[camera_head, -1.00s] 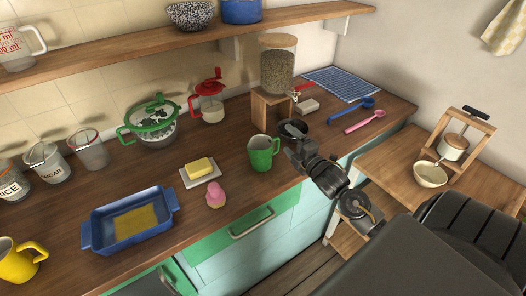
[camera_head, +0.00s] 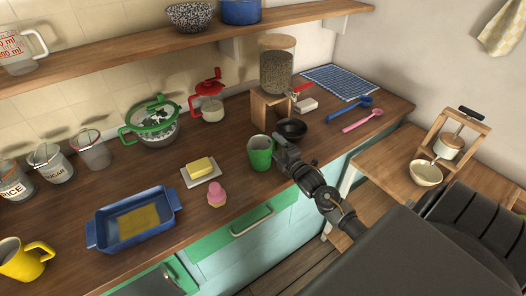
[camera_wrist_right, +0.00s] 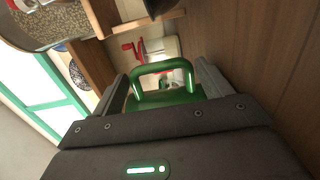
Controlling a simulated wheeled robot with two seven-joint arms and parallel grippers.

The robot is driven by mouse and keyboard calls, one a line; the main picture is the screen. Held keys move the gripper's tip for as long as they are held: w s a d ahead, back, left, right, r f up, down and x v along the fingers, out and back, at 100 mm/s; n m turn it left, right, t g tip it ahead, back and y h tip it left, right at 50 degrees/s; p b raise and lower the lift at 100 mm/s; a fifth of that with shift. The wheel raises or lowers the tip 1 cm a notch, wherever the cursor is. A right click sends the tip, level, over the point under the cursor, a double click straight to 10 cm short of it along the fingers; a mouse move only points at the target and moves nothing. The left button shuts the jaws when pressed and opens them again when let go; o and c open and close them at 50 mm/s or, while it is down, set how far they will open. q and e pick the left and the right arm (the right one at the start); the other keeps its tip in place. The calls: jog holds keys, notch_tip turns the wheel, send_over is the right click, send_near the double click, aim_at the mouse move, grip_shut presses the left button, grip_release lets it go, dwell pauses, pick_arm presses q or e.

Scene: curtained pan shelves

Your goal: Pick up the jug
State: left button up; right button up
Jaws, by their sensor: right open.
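A green jug (camera_head: 260,153) stands upright on the wooden counter near its front edge. My right gripper (camera_head: 281,146) is at the jug's right side. In the right wrist view, the jug's green handle (camera_wrist_right: 166,67) lies between the two spread fingers of the gripper (camera_wrist_right: 162,76). The fingers are open; I cannot tell whether either touches the handle. Part of the jug is hidden by the gripper body in that view. My left gripper is not in view.
A dark bowl (camera_head: 291,129) sits just behind the right gripper. A pink cupcake (camera_head: 216,198), a butter dish (camera_head: 201,171) and a blue baking dish (camera_head: 132,220) are left of the jug. A yellow jug (camera_head: 22,260) stands at the far left. A grain dispenser (camera_head: 277,72) stands behind.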

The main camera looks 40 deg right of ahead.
jog(key=shift+w, duration=1)
jog(key=shift+s, duration=0.1)
jog(key=c, duration=1)
jog(key=shift+d, duration=0.1)
jog(key=shift+c, duration=0.2)
jog(key=shift+r, duration=0.1)
